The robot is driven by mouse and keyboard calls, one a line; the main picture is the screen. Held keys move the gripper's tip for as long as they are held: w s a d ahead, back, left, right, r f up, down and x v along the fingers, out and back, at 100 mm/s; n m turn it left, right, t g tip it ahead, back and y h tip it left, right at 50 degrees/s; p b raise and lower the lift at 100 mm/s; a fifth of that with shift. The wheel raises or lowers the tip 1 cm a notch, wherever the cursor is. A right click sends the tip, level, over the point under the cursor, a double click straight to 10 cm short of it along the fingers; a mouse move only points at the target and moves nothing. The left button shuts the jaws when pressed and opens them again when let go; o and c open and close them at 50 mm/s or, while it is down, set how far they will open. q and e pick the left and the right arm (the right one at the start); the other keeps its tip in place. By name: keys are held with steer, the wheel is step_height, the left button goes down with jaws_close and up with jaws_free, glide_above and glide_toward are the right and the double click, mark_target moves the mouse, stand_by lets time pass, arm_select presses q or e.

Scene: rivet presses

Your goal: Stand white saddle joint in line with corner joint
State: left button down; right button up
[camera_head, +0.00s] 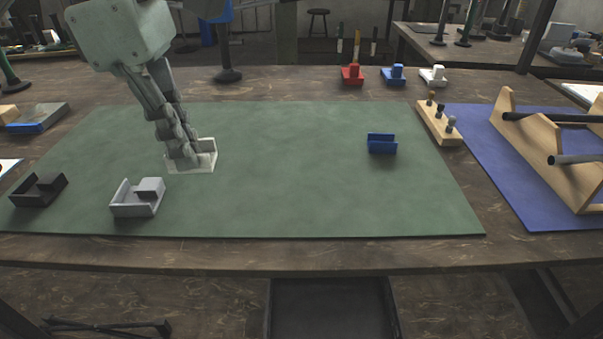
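A pale white joint (209,147) with low raised sides lies on the green mat, left of the middle. My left gripper (183,160) points down at it, with its fingers at the joint's left part and hiding some of it. The fingers overlap from this angle, so I cannot tell whether they are open or grip it. A silver-grey joint (125,208) with a raised block lies nearer the front, and a black joint (37,192) of similar shape lies left of it. A blue U-shaped joint (382,146) stands on the mat's right part. Which one is the corner joint is unclear. My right gripper is out of view.
Red (352,76), blue (393,76) and white (433,77) pieces stand behind the green mat (290,190). A wooden peg block (434,127) and a wooden rack (541,160) with dark bars stand at the right. The mat's middle is clear.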

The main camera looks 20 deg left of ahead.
arm_select(q)
steer(key=w+d+f, duration=0.2)
steer(key=d, duration=0.1)
steer(key=w+d+f+p, duration=0.1)
steer(key=w+d+f, duration=0.1)
steer(key=d, duration=0.1)
steer(key=w+d+f, duration=0.2)
steer(key=w+d, duration=0.1)
steer(key=shift+f, duration=0.3)
steer(key=shift+w+d+f, duration=0.1)
steer(key=shift+d+f, duration=0.05)
steer(key=shift+f, duration=0.25)
step_height(320, 180, down, 2)
steer(key=shift+f+p, duration=0.2)
steer(key=shift+p, duration=0.2)
steer(key=shift+f, duration=0.55)
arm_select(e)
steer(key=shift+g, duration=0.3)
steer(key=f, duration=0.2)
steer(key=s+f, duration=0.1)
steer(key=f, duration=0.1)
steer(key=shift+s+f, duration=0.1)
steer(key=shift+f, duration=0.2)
arm_select(q)
steer(key=shift+f, duration=0.1)
